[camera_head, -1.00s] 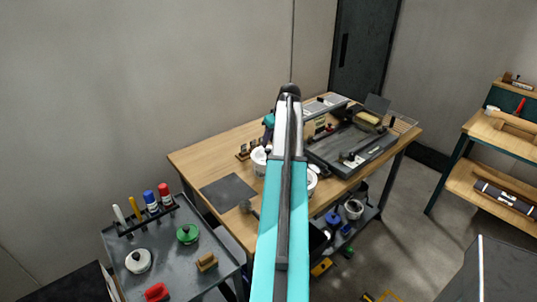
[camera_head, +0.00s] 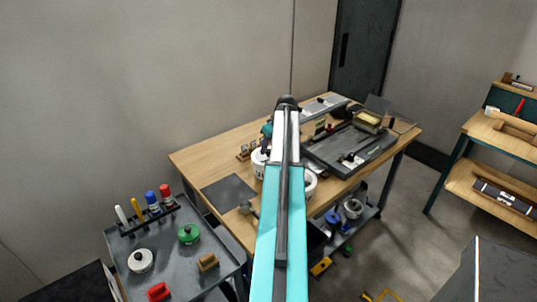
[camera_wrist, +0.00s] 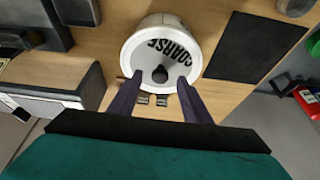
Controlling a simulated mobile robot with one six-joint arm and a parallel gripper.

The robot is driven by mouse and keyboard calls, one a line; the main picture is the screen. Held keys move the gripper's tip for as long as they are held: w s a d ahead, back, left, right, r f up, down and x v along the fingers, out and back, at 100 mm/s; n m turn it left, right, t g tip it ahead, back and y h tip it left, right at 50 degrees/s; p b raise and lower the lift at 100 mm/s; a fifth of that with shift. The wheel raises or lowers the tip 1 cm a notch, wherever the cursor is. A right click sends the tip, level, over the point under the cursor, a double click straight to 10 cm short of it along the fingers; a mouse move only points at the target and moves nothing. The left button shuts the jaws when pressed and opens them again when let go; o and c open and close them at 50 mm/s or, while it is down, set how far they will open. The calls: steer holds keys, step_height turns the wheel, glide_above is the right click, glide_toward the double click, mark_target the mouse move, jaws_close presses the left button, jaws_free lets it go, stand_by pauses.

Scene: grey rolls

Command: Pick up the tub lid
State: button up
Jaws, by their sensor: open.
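The tub lid (camera_wrist: 160,48) is white and round, with dark lettering that reads "COARSE" and a dark knob (camera_wrist: 160,74) on it. It sits on a white tub at the upper middle of the wrist view. My gripper (camera_wrist: 158,80) is open, its two dark fingers pointing at the lid with the knob showing between their tips. I cannot tell how far above the lid the fingertips are. In the head view, white tubs stand on either side of my arm, one at left (camera_head: 258,164) and one at right (camera_head: 309,184); my arm partly hides them and my fingers are not visible there.
The wooden workbench (camera_head: 215,148) bears a dark mat (camera_head: 229,193), a large dark tray (camera_head: 350,150) and small items. A grey cart (camera_head: 190,262) with a green lidded pot (camera_head: 188,234) and markers stands at the lower left. Wooden shelves (camera_head: 500,135) stand at right.

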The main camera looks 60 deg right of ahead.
steer(key=shift+x, duration=0.9)
steer(key=shift+c, duration=0.2)
jaws_close()
